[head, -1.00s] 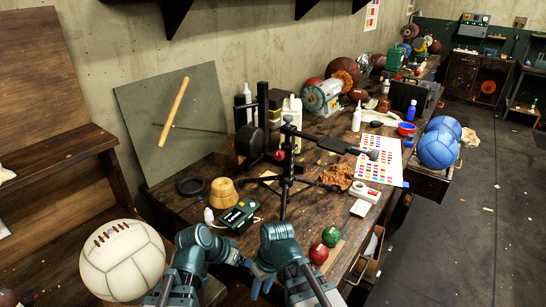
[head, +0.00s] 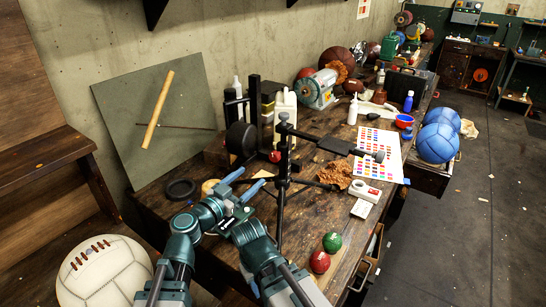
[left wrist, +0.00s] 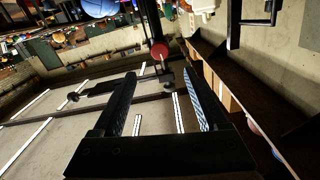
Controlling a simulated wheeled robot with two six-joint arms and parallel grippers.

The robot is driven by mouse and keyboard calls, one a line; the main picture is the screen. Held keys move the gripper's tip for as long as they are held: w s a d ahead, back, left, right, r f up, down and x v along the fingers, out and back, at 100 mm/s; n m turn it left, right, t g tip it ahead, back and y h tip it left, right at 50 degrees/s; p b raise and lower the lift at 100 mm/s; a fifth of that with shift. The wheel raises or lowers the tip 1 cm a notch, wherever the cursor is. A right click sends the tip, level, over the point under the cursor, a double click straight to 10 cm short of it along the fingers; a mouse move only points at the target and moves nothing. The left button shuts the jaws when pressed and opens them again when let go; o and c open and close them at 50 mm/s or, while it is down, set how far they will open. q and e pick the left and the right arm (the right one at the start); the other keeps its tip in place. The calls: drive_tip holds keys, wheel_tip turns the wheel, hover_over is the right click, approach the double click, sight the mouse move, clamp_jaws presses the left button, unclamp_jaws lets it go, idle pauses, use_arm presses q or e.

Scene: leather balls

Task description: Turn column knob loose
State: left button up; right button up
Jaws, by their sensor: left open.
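The red column knob (head: 275,156) sits on the side of a black upright column stand (head: 284,175) on the workbench. My left gripper (head: 253,175) is open with its two blue fingers parallel, to the lower left of the knob and pointing toward it. In the left wrist view the knob (left wrist: 159,51) shows as a red disc beyond the fingertips, between the lines of the two jaws (left wrist: 163,75). The jaws are empty and apart from the knob.
A black ring (head: 181,189) lies left of the stand. Red (head: 319,262) and green (head: 332,242) balls lie at the front edge. A colour chart (head: 378,150) and brown scraps (head: 337,175) lie to the right. Bottles (head: 286,108) stand behind the stand.

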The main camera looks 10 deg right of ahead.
sight(273, 158)
use_arm(q)
drive_tip(key=x, duration=1.3)
drive_tip(key=shift+w+d+f, duration=0.1)
drive_tip(key=shift+d, duration=0.05)
clamp_jaws()
